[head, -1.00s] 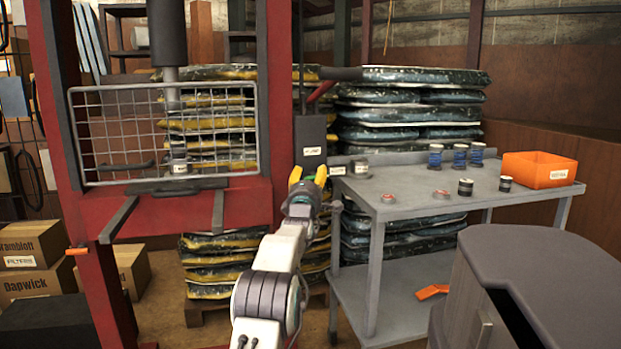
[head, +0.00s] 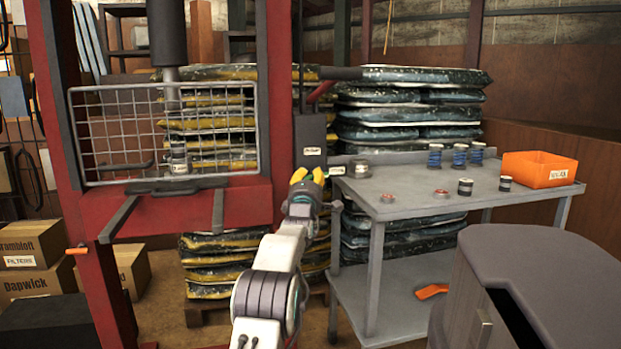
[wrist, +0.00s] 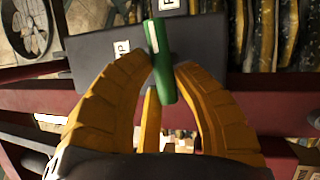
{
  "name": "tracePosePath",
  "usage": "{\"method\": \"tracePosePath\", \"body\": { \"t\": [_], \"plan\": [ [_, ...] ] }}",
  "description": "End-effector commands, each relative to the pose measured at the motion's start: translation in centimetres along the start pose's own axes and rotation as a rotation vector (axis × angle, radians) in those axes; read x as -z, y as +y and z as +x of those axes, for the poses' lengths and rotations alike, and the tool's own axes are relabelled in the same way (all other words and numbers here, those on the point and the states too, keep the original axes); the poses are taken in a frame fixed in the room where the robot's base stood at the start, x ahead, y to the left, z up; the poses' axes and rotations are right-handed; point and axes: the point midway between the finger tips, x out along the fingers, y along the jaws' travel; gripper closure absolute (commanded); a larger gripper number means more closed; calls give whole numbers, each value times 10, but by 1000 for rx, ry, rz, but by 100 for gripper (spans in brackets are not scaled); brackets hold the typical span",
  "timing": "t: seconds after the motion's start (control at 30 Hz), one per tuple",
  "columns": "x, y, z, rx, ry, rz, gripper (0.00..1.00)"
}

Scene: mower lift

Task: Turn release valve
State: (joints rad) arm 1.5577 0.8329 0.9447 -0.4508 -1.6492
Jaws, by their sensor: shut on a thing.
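The release valve shows in the wrist view as a green cylindrical handle (wrist: 160,58), standing out in front of the dark grey pump box (wrist: 95,55). My gripper (wrist: 162,72) has its yellow fingers closed in around the lower part of the green handle, shut on it. In the head view my gripper (head: 308,178) is at the lower front of the pump box (head: 310,135), beside the red press frame (head: 283,100). The handle is mostly hidden by the fingers in the head view.
A grey bench (head: 415,200) stands to the right, with jars, blue springs and an orange bin (head: 539,169). The red press with a wire guard (head: 120,135) is at left. Stacked bags fill the back. A dark grey cabinet (head: 540,285) is at near right.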

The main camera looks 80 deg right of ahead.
Motion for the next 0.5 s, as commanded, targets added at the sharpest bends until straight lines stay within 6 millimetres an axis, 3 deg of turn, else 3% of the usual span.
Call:
{"method": "tracePosePath", "body": {
  "t": [0.43,0.47,0.5],
  "plan": [
    [-2,-1,0,30,-1,67,100],
    [-2,-1,0,30,-1,67,73],
    [-2,-1,0,30,-1,67,70]
  ]
}}
